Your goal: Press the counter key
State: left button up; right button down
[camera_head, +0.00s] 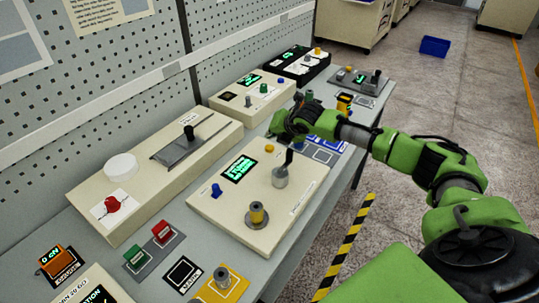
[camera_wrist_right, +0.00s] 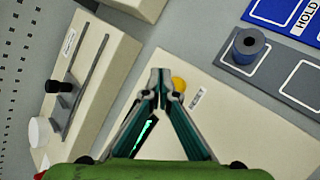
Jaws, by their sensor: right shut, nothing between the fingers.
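The winding unit (camera_head: 208,205) is a cream box with a lit green display (camera_head: 239,169), a blue knob (camera_head: 217,191) and a round yellow key (camera_head: 269,148) near its far edge. My right gripper (camera_head: 274,130) is shut and empty, just beyond and above the key. In the right wrist view the closed fingertips (camera_wrist_right: 160,75) lie just left of the yellow key (camera_wrist_right: 179,84). I cannot tell whether they touch it. My left gripper is not in view.
A spindle with a dark handle (camera_head: 281,176) and a post with a yellow spool (camera_head: 257,214) stand on the unit. A long cream box with a slider (camera_head: 188,147) is to its left. Red (camera_head: 162,232) and green (camera_head: 136,257) blocks sit near the front.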

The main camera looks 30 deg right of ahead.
aim_at(270, 148)
notch_tip(270, 148, down, 2)
jog(key=shift+f, duration=0.1)
dwell(1.4)
jog(key=shift+f, duration=0.35)
